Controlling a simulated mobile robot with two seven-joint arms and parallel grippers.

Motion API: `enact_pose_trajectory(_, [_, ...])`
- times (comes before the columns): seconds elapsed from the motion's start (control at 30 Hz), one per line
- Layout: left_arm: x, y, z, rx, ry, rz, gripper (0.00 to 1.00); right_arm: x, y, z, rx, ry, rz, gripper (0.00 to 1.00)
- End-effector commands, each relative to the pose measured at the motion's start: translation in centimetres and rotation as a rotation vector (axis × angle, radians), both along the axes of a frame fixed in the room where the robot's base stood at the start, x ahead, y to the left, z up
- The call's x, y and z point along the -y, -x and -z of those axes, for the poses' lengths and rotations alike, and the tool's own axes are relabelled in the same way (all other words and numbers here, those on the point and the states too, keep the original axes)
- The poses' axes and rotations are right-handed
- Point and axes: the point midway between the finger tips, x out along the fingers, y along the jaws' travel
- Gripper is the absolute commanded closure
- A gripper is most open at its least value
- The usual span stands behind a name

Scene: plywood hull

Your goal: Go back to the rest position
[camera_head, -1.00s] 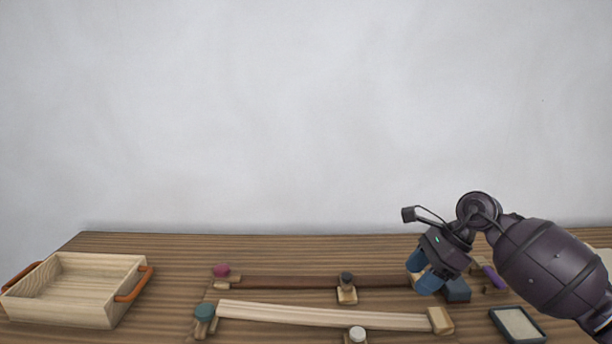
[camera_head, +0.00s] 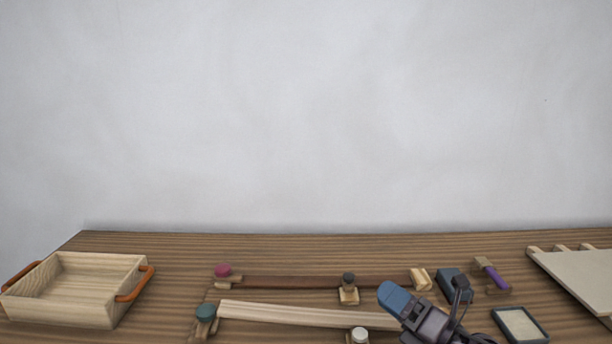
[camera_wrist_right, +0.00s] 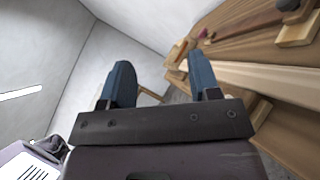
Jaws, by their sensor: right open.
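My right gripper (camera_head: 394,300) is at the lower right of the head view, in front of the right end of the light wooden strip (camera_head: 300,314). Its blue fingers also show in the right wrist view (camera_wrist_right: 160,85), spread apart with nothing between them. The gripper is open and empty. It hides part of the light strip's right end. My left gripper is not in view.
A wooden tray (camera_head: 70,317) with orange handles stands at the left of the table. A dark strip (camera_head: 300,282) lies behind the light one, among small knobbed blocks. A dark block (camera_head: 452,283), purple-handled tool (camera_head: 494,276), shallow dish (camera_head: 520,324) and pale board (camera_head: 578,272) are at right.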

Motion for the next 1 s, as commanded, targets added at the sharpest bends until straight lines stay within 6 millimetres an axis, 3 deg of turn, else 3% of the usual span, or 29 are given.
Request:
enact_pose_trajectory(0.27, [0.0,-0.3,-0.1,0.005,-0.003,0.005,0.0,4.7,1.8,2.4,-0.298,-0.4,0.281,0.43])
enact_pose_trajectory(0.57, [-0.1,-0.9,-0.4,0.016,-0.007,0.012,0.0,10.2,5.7,7.7,-0.647,-0.794,0.598,0.43])
enact_pose_trajectory(0.77, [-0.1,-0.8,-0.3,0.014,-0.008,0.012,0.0,13.0,10.1,12.1,-0.888,-1.032,0.822,0.43])
enact_pose_trajectory(1.0, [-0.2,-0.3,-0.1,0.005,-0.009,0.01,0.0,14.8,17.4,17.1,-1.181,-1.281,1.106,0.43])
